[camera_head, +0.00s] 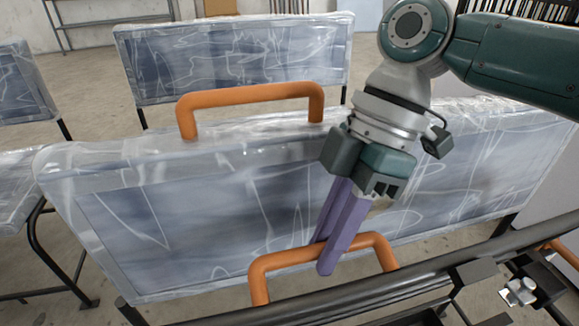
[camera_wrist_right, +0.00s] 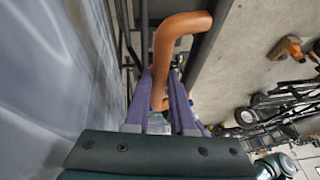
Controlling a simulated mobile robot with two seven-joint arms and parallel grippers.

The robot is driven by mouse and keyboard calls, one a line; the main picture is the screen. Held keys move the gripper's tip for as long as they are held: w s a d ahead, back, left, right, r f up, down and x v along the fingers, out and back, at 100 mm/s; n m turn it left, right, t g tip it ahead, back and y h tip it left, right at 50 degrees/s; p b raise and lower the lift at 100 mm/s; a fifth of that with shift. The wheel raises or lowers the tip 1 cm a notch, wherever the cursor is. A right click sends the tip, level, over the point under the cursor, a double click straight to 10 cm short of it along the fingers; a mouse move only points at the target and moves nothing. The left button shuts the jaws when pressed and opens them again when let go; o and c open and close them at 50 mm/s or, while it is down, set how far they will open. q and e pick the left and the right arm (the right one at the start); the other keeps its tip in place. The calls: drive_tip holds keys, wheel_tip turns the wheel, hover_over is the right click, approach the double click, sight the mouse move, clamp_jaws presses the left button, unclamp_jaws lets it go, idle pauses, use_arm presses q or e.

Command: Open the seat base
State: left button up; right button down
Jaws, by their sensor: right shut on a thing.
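An orange U-shaped handle (camera_head: 285,259) stands at the lower middle of the head view, by a black bar (camera_head: 290,314) along the front of the seat. My right gripper (camera_head: 328,257) comes down from the upper right, its purple fingers shut on the handle's crossbar. The handle also shows in the right wrist view (camera_wrist_right: 164,50), running between the fingers (camera_wrist_right: 160,95). A wide plastic-wrapped blue-grey panel (camera_head: 235,215) fills the middle behind the handle, tilted. I cannot tell which panel is the seat base. My left gripper is out of view.
A second orange handle (camera_head: 250,95) rises at the panel's top edge. Another wrapped backrest (camera_head: 235,55) stands behind, with more wrapped seats at left. Dark metal brackets (camera_head: 520,290) lie at the lower right. Bare floor shows at the back left.

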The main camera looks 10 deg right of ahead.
drive_tip(key=shift+d+f, duration=0.15)
drive_tip(key=shift+f, duration=0.15)
drive_tip(key=shift+s, duration=0.1)
drive_tip(key=c, duration=1)
unclamp_jaws()
drive_tip(key=shift+o, duration=1.2)
drive_tip(key=shift+r, duration=0.1)
drive_tip(key=shift+r, duration=0.15)
drive_tip(key=shift+r, duration=0.25)
drive_tip(key=p+v, duration=0.2)
drive_tip(key=v, duration=0.7)
drive_tip(key=shift+w, duration=0.2)
